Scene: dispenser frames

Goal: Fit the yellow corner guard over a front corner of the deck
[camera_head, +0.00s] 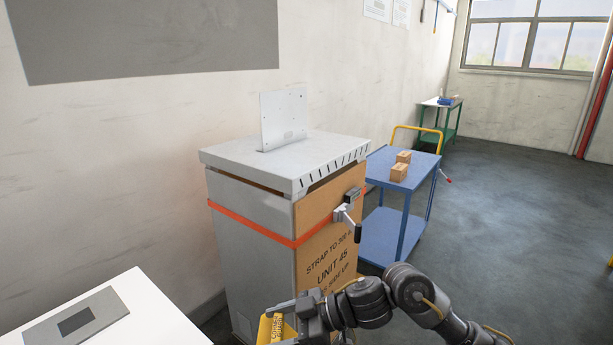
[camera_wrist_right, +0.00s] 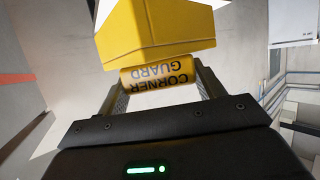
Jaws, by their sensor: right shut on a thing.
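The yellow corner guard (camera_wrist_right: 155,40) is held in my right gripper (camera_wrist_right: 165,85). Its tab, lettered "CORNER GUARD", sits between the two fingers in the right wrist view. In the head view the guard (camera_head: 268,328) shows at the bottom, in front of the cabinet and well below its top. The deck (camera_head: 285,158) is the grey slab on top of the cabinet, with a row of slots along its right-hand edge. Its near corner (camera_head: 298,190) is bare and apart from the guard. My right gripper (camera_head: 290,325) is partly cut off by the frame edge. My left gripper is not in view.
An upright white plate (camera_head: 284,117) stands on the deck. A latch handle (camera_head: 347,215) juts from the cardboard-coloured front panel (camera_head: 328,240), and an orange strap (camera_head: 250,223) wraps the cabinet. A blue cart (camera_head: 395,220) with small boxes stands right. A white table (camera_head: 130,318) is at left.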

